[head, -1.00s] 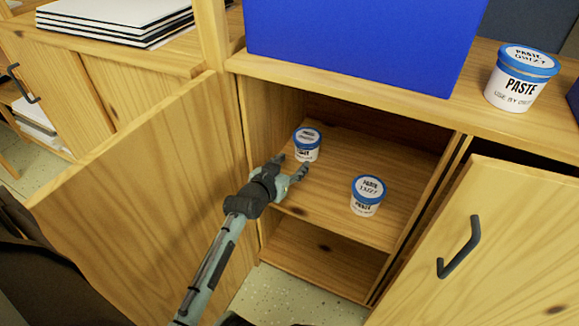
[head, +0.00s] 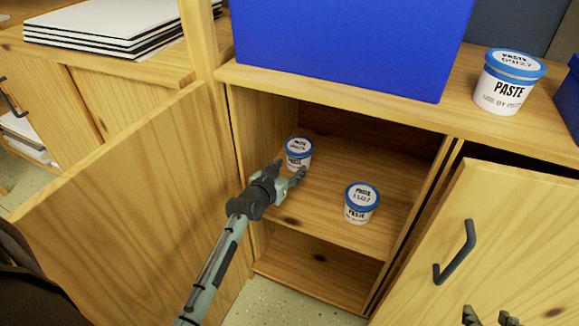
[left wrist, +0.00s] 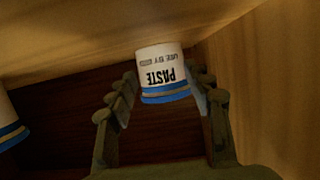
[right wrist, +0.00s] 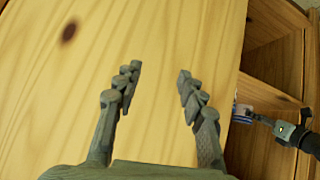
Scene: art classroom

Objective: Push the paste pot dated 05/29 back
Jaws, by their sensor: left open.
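A white paste pot with a blue lid (head: 298,152) stands upright on the cabinet's upper shelf, at the left; its lid date is too blurred to read surely. My left gripper (head: 290,174) is open just in front of it. In the left wrist view this pot (left wrist: 162,72) appears upside down between the spread fingers (left wrist: 166,97); contact cannot be told. A second paste pot (head: 362,203), lid seemingly 11/27, stands nearer the shelf's front, to the right. A third paste pot (head: 508,82), lid seemingly 09/27, stands on the cabinet top. My right gripper (right wrist: 157,82) is open and empty.
The left door (head: 130,195) stands open beside my left arm. The right door (head: 500,220) has a dark handle (head: 455,252), and my right gripper faces pale wood. A blue box (head: 350,45) sits on top. Shelf room behind the left pot looks clear.

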